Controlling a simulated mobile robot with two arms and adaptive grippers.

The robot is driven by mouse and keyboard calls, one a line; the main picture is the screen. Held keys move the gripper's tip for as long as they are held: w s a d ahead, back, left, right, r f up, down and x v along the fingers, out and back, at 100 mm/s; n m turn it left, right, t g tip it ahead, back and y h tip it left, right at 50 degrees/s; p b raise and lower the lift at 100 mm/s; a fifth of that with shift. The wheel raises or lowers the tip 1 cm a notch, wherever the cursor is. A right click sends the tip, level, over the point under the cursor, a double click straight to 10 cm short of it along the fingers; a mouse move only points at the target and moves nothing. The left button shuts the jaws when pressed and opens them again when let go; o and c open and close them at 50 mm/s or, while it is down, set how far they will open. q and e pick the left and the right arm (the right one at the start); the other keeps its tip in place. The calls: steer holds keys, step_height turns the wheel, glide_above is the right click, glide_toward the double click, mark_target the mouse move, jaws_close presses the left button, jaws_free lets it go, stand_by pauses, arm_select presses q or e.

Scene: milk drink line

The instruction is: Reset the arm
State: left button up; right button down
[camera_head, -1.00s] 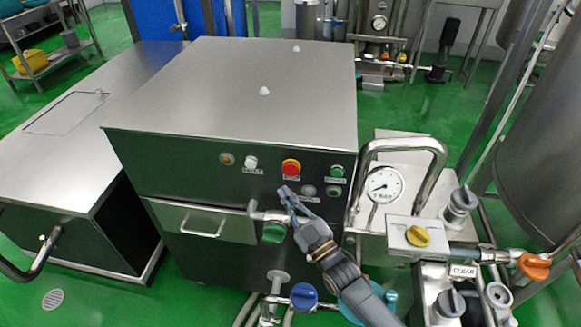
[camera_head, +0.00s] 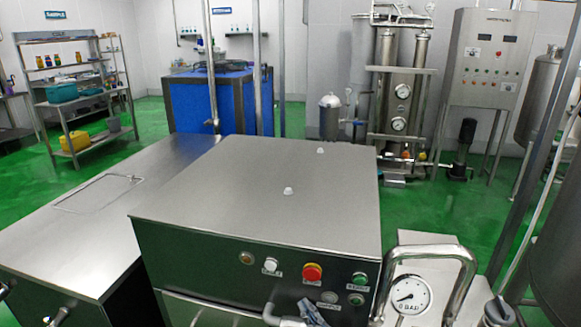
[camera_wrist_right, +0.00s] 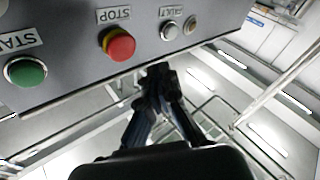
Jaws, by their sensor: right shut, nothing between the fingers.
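My right gripper (camera_head: 310,308) shows only by its tip at the bottom edge of the head view, in front of the steel machine's control panel and just below the red button (camera_head: 312,272). The rest of my right arm is out of that view. In the right wrist view the gripper (camera_wrist_right: 156,75) is shut and empty, its fingers together below the panel's edge. The red stop button (camera_wrist_right: 118,44), the green start button (camera_wrist_right: 25,72) and a pale button (camera_wrist_right: 170,31) are upside down there. My left gripper is in neither view.
The steel machine (camera_head: 265,190) has a flat top with small knobs. A curved pipe handle (camera_head: 462,285) and a pressure gauge (camera_head: 410,294) stand at its right. A steel cabinet (camera_head: 95,225) adjoins its left.

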steer(key=s+d+f+m+g+h, duration=0.3)
steer(key=s+d+g, duration=0.2)
steer(key=s, duration=0.5)
steer(key=s+d+f+m+g+h, duration=0.3)
steer(key=s+d+g, duration=0.2)
steer(key=s, duration=0.5)
steer(key=s+d+f+m+g+h, duration=0.3)
steer(key=s+d+g, duration=0.25)
steer(key=s, duration=0.55)
steer(key=s+f+x, duration=0.1)
steer(key=s+x, duration=0.2)
steer(key=x, duration=0.9)
steer(key=s+x, duration=0.3)
steer(key=x, duration=0.9)
steer(key=s+d+f+n+g, duration=0.1)
steer(key=s+d+f, duration=0.2)
steer(key=s+f, duration=1.4)
steer(key=shift+s+d+f+g, duration=0.15)
steer(key=shift+f+g, duration=0.2)
steer(key=shift+f, duration=0.2)
